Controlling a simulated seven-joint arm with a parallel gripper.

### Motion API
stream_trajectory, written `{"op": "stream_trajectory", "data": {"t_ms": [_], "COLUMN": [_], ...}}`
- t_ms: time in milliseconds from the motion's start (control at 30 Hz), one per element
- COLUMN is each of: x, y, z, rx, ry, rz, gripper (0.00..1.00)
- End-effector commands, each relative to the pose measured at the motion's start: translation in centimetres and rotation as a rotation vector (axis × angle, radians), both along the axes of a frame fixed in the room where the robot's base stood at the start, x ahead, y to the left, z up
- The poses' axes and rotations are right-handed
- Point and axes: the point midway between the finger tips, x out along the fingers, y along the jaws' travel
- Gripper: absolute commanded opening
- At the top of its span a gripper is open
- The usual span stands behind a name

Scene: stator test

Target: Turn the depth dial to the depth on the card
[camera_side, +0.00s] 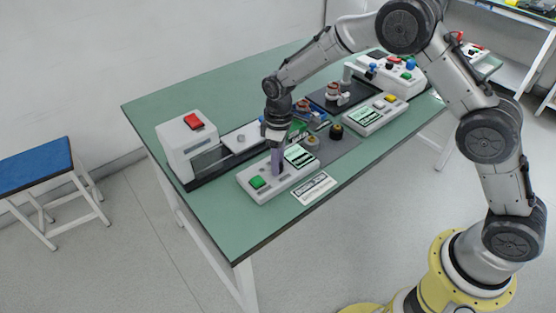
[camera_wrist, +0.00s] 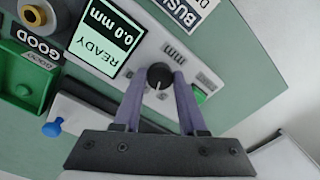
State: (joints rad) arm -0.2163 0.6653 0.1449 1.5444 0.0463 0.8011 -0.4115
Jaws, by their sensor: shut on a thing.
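The depth dial (camera_wrist: 160,72) is a small black round knob with a light pointer, on a pale panel marked "mm". My gripper (camera_wrist: 160,80) has its two purple fingers shut on the dial, one on each side. The side view shows my gripper (camera_side: 277,168) coming down on the console (camera_side: 262,192); there the fingers hide most of the dial. The console's display (camera_wrist: 107,40) reads "READY 0.0 mm". The card (camera_side: 314,188) lies on the table in front of the console; its print is too small there. In the wrist view the card (camera_wrist: 190,8) is cut off, showing "BUS".
A green button (camera_side: 257,182) sits on the console, left of the dial. A white machine with a red button (camera_side: 194,122) stands behind left. A second console (camera_side: 368,116) and a white box (camera_side: 400,72) stand farther right.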

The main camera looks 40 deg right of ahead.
Motion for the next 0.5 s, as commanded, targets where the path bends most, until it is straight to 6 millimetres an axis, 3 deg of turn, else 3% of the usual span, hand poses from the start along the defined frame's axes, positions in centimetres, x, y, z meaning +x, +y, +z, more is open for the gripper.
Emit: {"op": "stream_trajectory", "data": {"t_ms": [500], "x": [-0.06], "y": [0.04], "z": [0.08], "rx": [0.0], "ry": [0.0], "rz": [-0.491], "gripper": [0.0]}}
